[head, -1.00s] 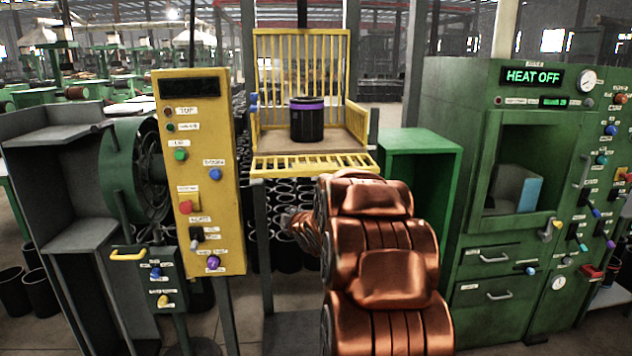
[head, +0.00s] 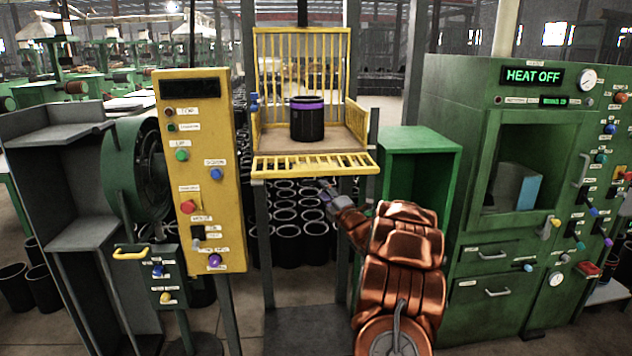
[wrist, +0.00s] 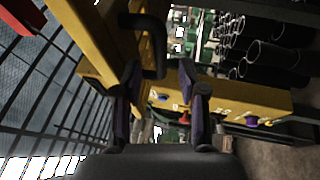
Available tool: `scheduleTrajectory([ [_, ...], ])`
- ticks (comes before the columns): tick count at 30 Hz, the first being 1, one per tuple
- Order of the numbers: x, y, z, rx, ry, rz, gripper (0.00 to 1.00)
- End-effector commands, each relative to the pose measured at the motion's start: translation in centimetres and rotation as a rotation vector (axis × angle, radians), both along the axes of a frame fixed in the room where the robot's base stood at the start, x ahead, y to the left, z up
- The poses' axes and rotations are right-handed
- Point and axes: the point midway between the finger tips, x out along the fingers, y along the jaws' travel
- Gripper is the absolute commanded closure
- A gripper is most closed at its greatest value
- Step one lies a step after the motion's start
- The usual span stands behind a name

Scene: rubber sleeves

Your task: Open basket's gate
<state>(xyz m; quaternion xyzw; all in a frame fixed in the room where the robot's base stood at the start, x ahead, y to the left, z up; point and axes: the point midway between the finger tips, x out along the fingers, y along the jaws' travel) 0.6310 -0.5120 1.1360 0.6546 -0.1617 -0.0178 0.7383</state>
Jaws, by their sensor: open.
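The yellow barred basket (head: 302,80) stands raised at the centre of the head view. Its gate (head: 315,164) is a yellow grate along the front edge, lying folded down and outward, nearly flat. A black rubber sleeve (head: 307,122) with a purple band stands upright on the basket floor. My gripper (head: 326,193) is just below the gate, apart from it as far as I can tell. In the wrist view my gripper (wrist: 159,85) has its two purple-padded fingers apart with nothing between them. Close yellow framework (wrist: 112,35) and a dark curved bar (wrist: 155,48) show beyond the fingertips.
A yellow control panel (head: 200,130) with buttons stands left of the basket. A green box stand (head: 420,142) is to the right, beside a green heating machine (head: 475,220). Many black sleeves (head: 285,215) stand under and behind the basket.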

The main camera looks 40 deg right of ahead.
Motion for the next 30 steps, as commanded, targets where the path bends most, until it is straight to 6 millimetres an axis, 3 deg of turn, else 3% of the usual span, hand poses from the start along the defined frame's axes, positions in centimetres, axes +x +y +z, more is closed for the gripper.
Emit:
scheduleTrajectory([
  [6, 2.8, -0.6, 0.7, 0.003, 0.004, 0.001, 0.59],
  [13, 4.6, -1.1, 0.9, 0.005, 0.003, 0.000, 0.59],
  [26, 5.3, -1.3, 1.0, 0.004, 0.002, -0.001, 0.59],
  [30, 5.3, -1.3, 1.0, 0.004, 0.003, -0.001, 0.70],
])
